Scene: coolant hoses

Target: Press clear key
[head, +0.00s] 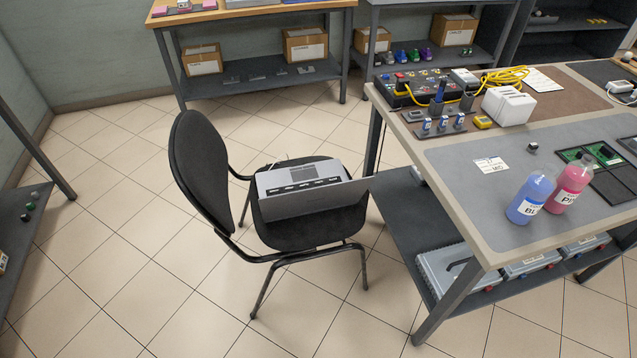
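No key marked clear can be read at this size. A dark control box (430,83) with several small coloured knobs or buttons lies at the back left of the right-hand workbench; its labels are too small to read. A grey metal unit (308,188) rests on the seat of a black chair (203,165) in the middle of the floor. It has a dark display-like patch and a row of dark marks, too small to tell what they are. Neither of my grippers is in view.
The right-hand workbench (445,215) holds a blue bottle (531,197), a pink bottle (570,185), a white block (508,106) and a yellow cable (505,76). Grey cases (450,270) lie on its lower shelf. Another bench (250,12) stands behind. Tiled floor (110,255) is open left of the chair.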

